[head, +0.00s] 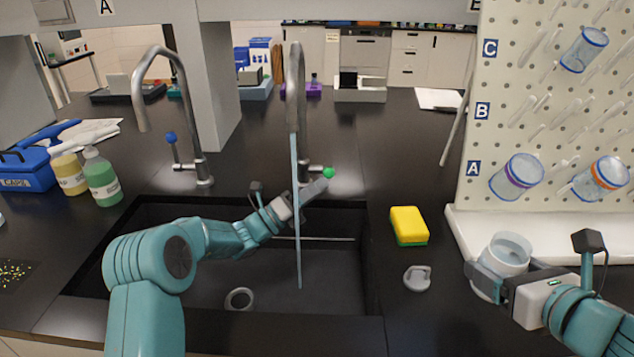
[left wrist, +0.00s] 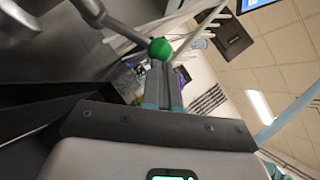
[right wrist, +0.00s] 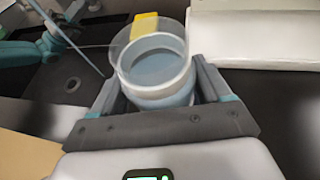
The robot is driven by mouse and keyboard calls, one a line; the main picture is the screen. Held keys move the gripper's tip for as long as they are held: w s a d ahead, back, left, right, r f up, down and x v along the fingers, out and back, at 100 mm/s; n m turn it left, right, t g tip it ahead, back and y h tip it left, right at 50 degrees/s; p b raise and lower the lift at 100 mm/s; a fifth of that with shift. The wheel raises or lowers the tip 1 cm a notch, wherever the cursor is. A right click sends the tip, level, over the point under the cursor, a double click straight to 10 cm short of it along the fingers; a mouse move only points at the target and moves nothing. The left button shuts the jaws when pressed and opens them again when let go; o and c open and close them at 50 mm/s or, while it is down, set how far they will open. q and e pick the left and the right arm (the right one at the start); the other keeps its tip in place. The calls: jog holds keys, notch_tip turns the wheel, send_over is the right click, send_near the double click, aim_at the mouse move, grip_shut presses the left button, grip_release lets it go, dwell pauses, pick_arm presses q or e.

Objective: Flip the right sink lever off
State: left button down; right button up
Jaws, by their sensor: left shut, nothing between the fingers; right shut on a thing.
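The right tap (head: 295,90) stands behind the black sink, and a pale blue water stream (head: 297,240) runs from its spout into the basin. Its lever ends in a green ball (head: 328,172) and points right; the ball also shows in the left wrist view (left wrist: 161,48). My left gripper (head: 324,183) is shut and empty, its tips just below the green ball; I cannot tell whether they touch it. My right gripper (head: 495,272) is shut on a clear jar (head: 509,247) holding bluish liquid, also in the right wrist view (right wrist: 155,65).
The left tap (head: 180,75) has a blue-ball lever (head: 171,138). A yellow sponge (head: 408,225) and a grey stopper (head: 417,278) lie right of the sink. A pegboard (head: 540,120) with jars stands at right. Bottles (head: 102,178) and a blue caddy (head: 25,172) stand at left.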

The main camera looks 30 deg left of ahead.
notch_tip(320, 180, up, 12)
jog(key=p, duration=1)
jog(key=shift+f, duration=0.1)
pick_arm(q)
jog(key=w+a+r+n+g+y+p, duration=0.2)
jog(key=w+a+r+n+y+p, duration=0.1)
jog(key=w+r+n+y+p, duration=0.2)
notch_tip(320, 180, up, 4)
jog(key=w+n+p, duration=0.1)
jog(key=n+p, duration=0.1)
jog(key=n, duration=0.1)
jog(key=shift+w+n+g, duration=0.25)
jog(key=shift+n+g, duration=0.05)
jog(key=shift+n, duration=0.1)
pick_arm(e)
notch_tip(320, 180, up, 7)
jog(key=shift+r, duration=0.2)
pick_arm(q)
jog(key=shift+a+p, duration=0.1)
jog(key=shift+p, duration=0.2)
pick_arm(e)
jog(key=shift+r, duration=0.1)
